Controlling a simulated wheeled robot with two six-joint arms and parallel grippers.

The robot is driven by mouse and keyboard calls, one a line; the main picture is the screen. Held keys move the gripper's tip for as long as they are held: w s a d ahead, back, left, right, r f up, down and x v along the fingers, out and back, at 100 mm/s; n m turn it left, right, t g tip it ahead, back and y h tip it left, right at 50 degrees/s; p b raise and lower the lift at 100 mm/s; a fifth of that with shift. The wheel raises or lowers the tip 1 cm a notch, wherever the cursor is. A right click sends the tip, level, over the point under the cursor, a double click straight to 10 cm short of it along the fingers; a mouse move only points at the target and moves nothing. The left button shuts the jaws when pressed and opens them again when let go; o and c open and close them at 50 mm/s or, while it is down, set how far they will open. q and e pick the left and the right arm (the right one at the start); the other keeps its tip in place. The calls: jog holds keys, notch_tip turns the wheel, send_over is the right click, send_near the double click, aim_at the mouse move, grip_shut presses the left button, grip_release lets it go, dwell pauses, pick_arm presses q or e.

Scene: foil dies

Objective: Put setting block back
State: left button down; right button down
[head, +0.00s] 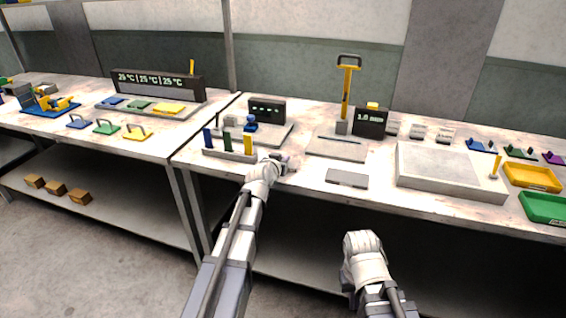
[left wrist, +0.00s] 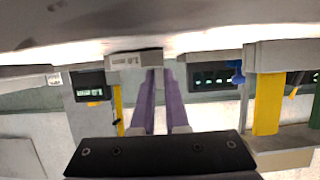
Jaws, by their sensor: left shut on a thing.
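My left gripper (head: 284,162) is over the front of the bench, just right of a rack of coloured upright pieces. In the left wrist view, which is upside down, its two purple fingers (left wrist: 160,100) are shut on a small pale grey setting block (left wrist: 125,59) with dark lettering. The held block is hard to make out in the head view. Similar pale labelled blocks (head: 418,131) stand in a row right of a black display (head: 370,121). My right gripper (head: 362,245) is low in front of the bench; its fingers are not clear.
The rack (head: 230,155) holds blue, green and yellow pieces beside my left gripper. A grey plate (head: 347,178) lies near the front edge. A press with a yellow column (head: 346,95) stands behind. A large grey slab (head: 450,170) and coloured trays (head: 532,177) are at right.

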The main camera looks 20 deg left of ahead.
pick_arm(q)
jog(key=shift+f, duration=0.2)
jog(key=c, duration=0.9)
grip_release()
jog(key=shift+r, duration=0.1)
jog(key=shift+r, duration=0.2)
jog(key=p+v, duration=0.4)
jog(key=v, duration=0.8)
